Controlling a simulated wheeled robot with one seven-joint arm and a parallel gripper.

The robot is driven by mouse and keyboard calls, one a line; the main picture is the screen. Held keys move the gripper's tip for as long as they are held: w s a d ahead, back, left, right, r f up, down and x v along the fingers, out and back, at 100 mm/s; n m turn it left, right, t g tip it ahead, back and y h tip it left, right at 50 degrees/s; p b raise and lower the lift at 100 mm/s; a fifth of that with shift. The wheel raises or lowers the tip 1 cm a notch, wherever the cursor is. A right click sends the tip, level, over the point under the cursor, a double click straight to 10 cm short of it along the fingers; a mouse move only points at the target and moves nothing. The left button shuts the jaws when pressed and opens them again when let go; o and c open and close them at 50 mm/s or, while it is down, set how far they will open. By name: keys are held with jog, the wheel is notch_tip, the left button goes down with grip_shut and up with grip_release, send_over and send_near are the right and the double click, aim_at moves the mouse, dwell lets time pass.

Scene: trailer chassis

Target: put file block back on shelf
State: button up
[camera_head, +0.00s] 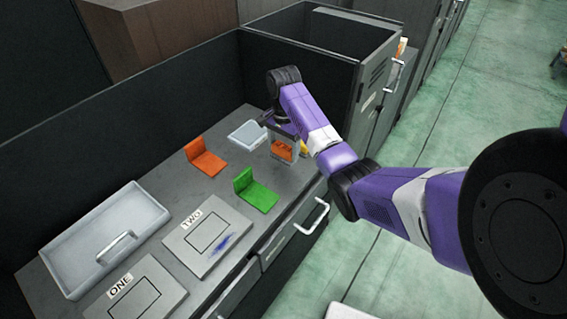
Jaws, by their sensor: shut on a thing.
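My gripper (283,152) points down over the right end of the grey worktop. It is shut on a small orange block (281,150), which I take to be the file block; the fingers and arm hide part of it. I cannot tell whether the block touches the worktop. A small yellow piece (303,147) shows just right of the fingers, partly behind my arm. No shelf can be made out for certain; an open-topped dark grey cabinet (352,68) stands behind my gripper.
On the worktop (165,183) are an orange L-shaped piece (206,158), a green L-shaped piece (257,192), a small pale tray (247,135), a large grey handled tray (90,255), and panels marked TWO (225,232) and ONE (150,290). A dark wall runs along the back.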

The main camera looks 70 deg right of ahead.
aim_at(283, 147)
jog(key=shift+f, duration=3.2)
jog(key=shift+f, duration=0.1)
jog(key=o, duration=1.3)
notch_tip(283, 147, up, 12)
jog(key=shift+r, duration=0.1)
